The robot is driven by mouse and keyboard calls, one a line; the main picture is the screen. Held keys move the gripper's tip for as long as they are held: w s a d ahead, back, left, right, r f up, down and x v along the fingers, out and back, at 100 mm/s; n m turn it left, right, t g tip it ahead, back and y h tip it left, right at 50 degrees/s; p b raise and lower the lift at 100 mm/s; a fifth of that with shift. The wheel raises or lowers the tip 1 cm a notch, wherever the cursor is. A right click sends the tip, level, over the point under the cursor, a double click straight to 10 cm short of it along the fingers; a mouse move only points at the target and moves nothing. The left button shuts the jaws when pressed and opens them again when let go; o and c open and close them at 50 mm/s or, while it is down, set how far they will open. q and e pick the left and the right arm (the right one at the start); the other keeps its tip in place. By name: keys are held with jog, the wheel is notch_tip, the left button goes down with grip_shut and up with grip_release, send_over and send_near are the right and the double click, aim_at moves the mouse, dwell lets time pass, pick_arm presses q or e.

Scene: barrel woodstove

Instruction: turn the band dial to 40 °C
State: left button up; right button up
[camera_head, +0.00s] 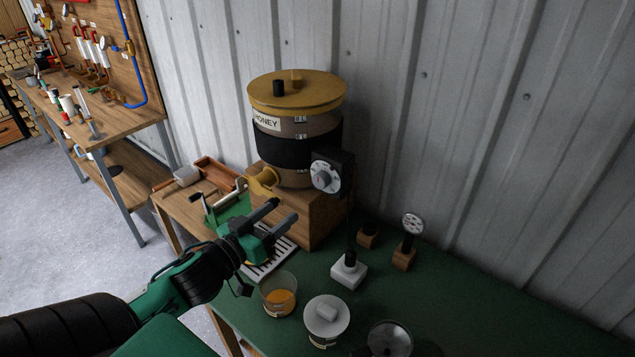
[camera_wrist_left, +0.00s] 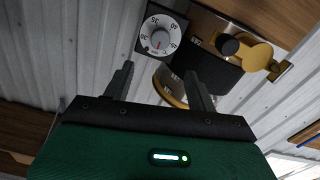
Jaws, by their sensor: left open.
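The band dial (camera_head: 326,174) has a white face and a grey centre knob in a black box on the black band (camera_head: 281,148) around the honey barrel. In the left wrist view the dial (camera_wrist_left: 160,36) shows close up, rotated, with numbers around the knob and a small red mark near its lower edge. I cannot tell the exact setting. My left gripper (camera_head: 283,210) is open and empty, below and left of the dial in the head view. In the wrist view its fingers (camera_wrist_left: 159,74) are apart, with the dial beyond them. My right gripper is not in view.
The barrel stands on a wooden box (camera_head: 312,217) against a corrugated wall. The green bench (camera_head: 455,300) holds a glass jar with orange contents (camera_head: 280,298), a white-lidded jar (camera_head: 326,318), a white block (camera_head: 348,272) and a small gauge on a wooden stand (camera_head: 411,225).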

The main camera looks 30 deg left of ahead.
aim_at(318, 182)
pick_arm(q)
jog(key=w+p, duration=0.1)
jog(key=w, duration=0.2)
jog(key=w+p, duration=0.1)
jog(key=w, duration=0.6)
jog(key=shift+w+d+r+p, duration=0.15)
jog(key=shift+w+d+p, duration=0.1)
jog(key=shift+d+p, duration=0.15)
jog(key=shift+w, duration=1.1)
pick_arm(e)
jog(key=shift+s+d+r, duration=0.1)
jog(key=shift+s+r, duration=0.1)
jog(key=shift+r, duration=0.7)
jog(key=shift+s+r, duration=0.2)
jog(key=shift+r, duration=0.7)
pick_arm(q)
jog(key=shift+p, duration=0.3)
jog(key=c, duration=1)
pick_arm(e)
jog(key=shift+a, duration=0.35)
